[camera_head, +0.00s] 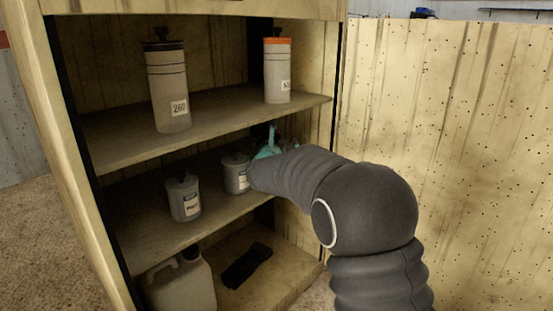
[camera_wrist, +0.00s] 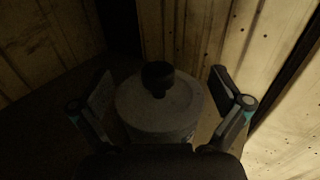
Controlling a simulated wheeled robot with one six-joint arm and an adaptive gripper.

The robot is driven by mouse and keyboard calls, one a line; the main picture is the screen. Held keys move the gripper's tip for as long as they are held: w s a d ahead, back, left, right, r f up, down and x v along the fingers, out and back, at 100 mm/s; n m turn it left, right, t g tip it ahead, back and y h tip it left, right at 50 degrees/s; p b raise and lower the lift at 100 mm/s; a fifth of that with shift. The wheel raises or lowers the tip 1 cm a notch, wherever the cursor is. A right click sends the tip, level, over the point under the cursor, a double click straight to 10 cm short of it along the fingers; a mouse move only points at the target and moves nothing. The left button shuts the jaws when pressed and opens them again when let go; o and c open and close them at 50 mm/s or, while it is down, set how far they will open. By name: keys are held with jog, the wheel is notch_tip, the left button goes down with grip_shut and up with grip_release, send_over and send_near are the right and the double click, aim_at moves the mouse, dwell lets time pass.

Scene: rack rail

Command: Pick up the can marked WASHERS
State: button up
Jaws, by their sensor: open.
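Two grey cans with black knobs stand on the middle shelf in the head view: a left can (camera_head: 183,200) and a right can (camera_head: 236,175). Their labels are too small to read surely, so I cannot tell which says WASHERS. My gripper (camera_wrist: 161,84) is open in the wrist view, a finger on either side of a round grey can (camera_wrist: 135,105) with a black knob. Its label is not visible there, and I cannot tell whether the fingers touch it. In the head view my arm hides most of the gripper and the shelf's right end.
The upper shelf (camera_head: 215,118) holds a tall canister marked 260 (camera_head: 168,90) and an orange-topped canister (camera_head: 277,72). Below are a pale jug (camera_head: 182,285) and a dark object (camera_head: 246,264). The cabinet's left side (camera_head: 62,150) and the shelf above bound the space.

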jog(key=shift+w, duration=0.35)
jog(key=c, duration=1.7)
jog(key=shift+c, duration=0.3)
jog(key=shift+r, duration=0.2)
